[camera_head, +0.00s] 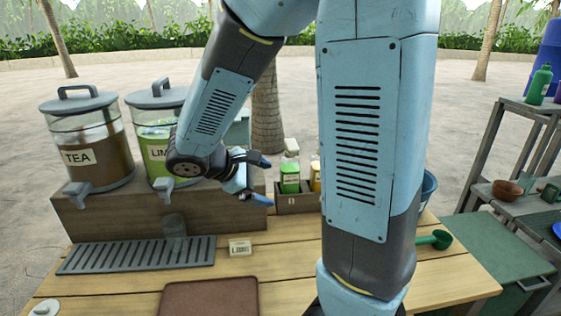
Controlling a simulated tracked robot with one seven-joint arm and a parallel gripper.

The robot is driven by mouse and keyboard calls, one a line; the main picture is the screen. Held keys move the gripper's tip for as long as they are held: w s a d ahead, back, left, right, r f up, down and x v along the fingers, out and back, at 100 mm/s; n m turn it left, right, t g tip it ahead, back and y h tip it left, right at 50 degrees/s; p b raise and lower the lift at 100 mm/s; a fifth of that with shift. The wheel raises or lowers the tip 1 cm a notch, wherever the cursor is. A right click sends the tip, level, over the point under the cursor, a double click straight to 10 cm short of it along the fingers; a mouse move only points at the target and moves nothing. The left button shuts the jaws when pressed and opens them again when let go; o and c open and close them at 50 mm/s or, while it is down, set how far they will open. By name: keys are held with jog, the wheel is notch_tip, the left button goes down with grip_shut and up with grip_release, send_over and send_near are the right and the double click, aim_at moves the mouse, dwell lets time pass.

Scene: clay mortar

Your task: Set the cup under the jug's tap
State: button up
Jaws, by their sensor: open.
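A clear cup (174,229) stands upright toward the back of the grey slatted drip tray (95,258). In this view it appears below the tap (166,186) of the jug with green liquid (152,135), whose label reads "LIM" before my arm hides the rest. Exact alignment in depth is hard to tell. A jug labelled "TEA" (92,145) with brown liquid and its own tap (77,188) stands to the left. My gripper (267,181) is open and empty, right of the jugs and above and right of the cup, apart from it.
A small lettered card (240,248) stands right of the tray. A brown board (209,298) lies in front. A wooden box (296,204) with green and yellow containers sits behind. A green scoop (436,240) lies at right. My arm hides the middle.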

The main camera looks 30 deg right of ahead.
jog(key=s+a+r+m+t+y, duration=0.1)
jog(key=s+r+m+t+y, duration=0.3)
jog(key=s+r+m+y, duration=0.6)
jog(key=shift+s+a+r+m, duration=0.2)
jog(key=shift+s+r+m, duration=0.5)
jog(key=shift+s, duration=0.45)
